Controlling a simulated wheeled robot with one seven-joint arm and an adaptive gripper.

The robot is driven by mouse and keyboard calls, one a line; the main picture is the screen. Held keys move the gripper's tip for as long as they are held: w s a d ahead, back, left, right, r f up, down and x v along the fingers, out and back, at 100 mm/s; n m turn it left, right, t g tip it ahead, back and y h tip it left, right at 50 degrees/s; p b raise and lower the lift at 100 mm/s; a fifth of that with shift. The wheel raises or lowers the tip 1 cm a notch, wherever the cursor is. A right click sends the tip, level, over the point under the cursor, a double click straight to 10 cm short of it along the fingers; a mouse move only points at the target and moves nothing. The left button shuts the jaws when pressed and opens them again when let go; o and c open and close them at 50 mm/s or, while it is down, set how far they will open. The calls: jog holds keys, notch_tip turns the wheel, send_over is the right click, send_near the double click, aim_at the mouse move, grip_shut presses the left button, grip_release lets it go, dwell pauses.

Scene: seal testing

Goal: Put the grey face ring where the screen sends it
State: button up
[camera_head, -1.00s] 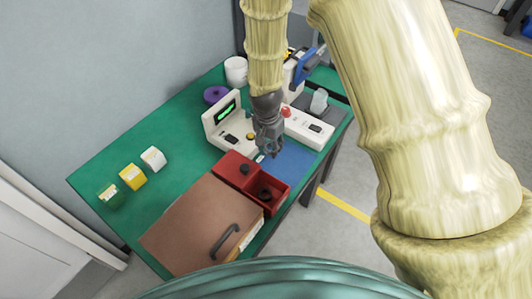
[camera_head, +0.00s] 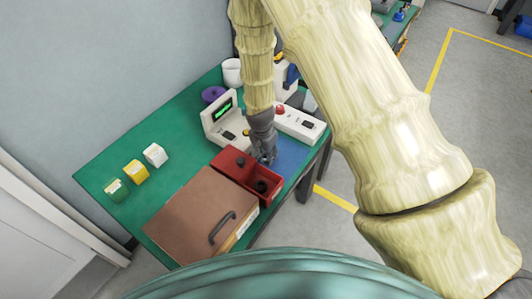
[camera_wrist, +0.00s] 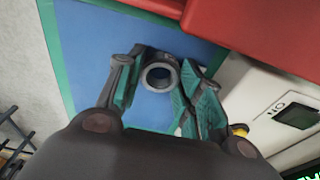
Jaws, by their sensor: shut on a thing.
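My gripper (camera_head: 266,157) is low over the blue mat, close to the far right side of the red tray. In the wrist view my gripper (camera_wrist: 155,90) is shut on the grey face ring (camera_wrist: 160,76), which sits between its fingertips with its hole facing the camera. In the head view the ring is too small to make out. The screen (camera_head: 222,109) on the white console glows with green text, too small to read here. The red tray (camera_head: 246,187) has compartments holding dark round pieces.
A brown lid with a black handle (camera_head: 221,228) lies nearest me. A white device (camera_head: 301,123) with a red button, a purple ring (camera_head: 213,94) and a white cup (camera_head: 232,71) stand behind.

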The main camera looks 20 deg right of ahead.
jog(key=shift+w+f, duration=0.2)
jog(key=shift+s, duration=0.2)
jog(key=o, duration=1.1)
jog(key=shift+w+f, duration=0.1)
jog(key=shift+w, duration=0.05)
jog(key=shift+r, duration=0.35)
notch_tip(320, 180, up, 12)
jog(key=s+a+b, duration=0.1)
jog(key=b, duration=0.3)
jog(key=shift+f, duration=0.15)
